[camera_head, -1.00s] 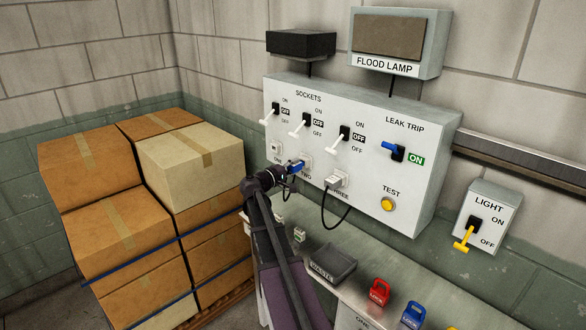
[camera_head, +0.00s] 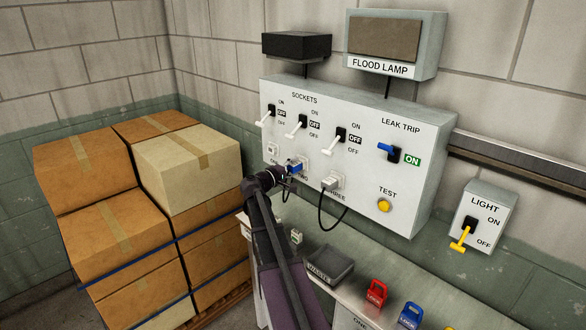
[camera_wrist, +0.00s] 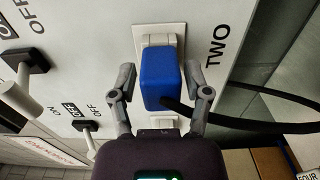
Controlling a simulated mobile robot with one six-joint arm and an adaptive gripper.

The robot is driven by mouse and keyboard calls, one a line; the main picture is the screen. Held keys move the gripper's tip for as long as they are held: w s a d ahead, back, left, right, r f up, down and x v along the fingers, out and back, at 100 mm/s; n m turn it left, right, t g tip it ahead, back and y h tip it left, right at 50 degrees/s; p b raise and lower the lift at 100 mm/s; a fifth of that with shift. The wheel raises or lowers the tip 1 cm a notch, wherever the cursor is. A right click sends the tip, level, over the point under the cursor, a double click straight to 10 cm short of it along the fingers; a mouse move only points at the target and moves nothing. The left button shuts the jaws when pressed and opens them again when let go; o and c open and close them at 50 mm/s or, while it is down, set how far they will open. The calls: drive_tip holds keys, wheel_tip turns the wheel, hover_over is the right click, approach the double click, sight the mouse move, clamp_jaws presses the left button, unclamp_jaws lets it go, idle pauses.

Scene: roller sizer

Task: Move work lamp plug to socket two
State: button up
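A blue plug (camera_head: 294,168) sits at socket two on the white socket panel (camera_head: 349,196). In the wrist view the blue plug (camera_wrist: 162,78) is against the socket plate (camera_wrist: 160,38) beside the word TWO, with a black cord leaving its side. My gripper (camera_wrist: 159,82) is open, with one finger on each side of the plug and a visible gap to each. In the head view my gripper (camera_head: 289,181) is in front of socket two. A white plug (camera_head: 332,182) with a black cord is at socket three. Switch two (camera_head: 299,126) has its white lever pointing down beside an OFF label.
Socket one (camera_head: 272,150) looks empty. The leak trip (camera_head: 394,153) shows ON. A bench below bears a waste tray (camera_head: 330,268) and coloured locks, one red (camera_head: 376,292). Stacked boxes (camera_head: 110,235) stand at the left, close to my arm.

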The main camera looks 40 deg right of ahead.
drive_tip(key=shift+a, duration=0.1)
idle(0.4)
drive_tip(key=a, duration=1.1)
drive_tip(key=shift+s+a, duration=0.4)
drive_tip(key=shift+s, duration=0.05)
idle(0.6)
drive_tip(key=s+a+f+m+y, duration=0.1)
drive_tip(key=s+a+f+y, duration=0.3)
drive_tip(key=a+f, duration=0.3)
drive_tip(key=s+a+f+y, duration=0.3)
drive_tip(key=a+f+y, duration=0.2)
drive_tip(key=a+f, duration=0.15)
drive_tip(key=s+a+f+y, duration=0.1)
drive_tip(key=s+a+y, duration=0.2)
drive_tip(key=a, duration=0.4)
drive_tip(key=s+a+f+y, duration=0.2)
drive_tip(key=s+a+y, duration=0.1)
drive_tip(key=a, duration=0.3)
drive_tip(key=s+a+f+g+y, duration=0.1)
drive_tip(key=s+a+f+y, duration=0.1)
drive_tip(key=a, duration=0.5)
drive_tip(key=shift+s+a+y, duration=0.35)
drive_tip(key=shift+s+y, duration=0.15)
drive_tip(key=shift+c, duration=0.2)
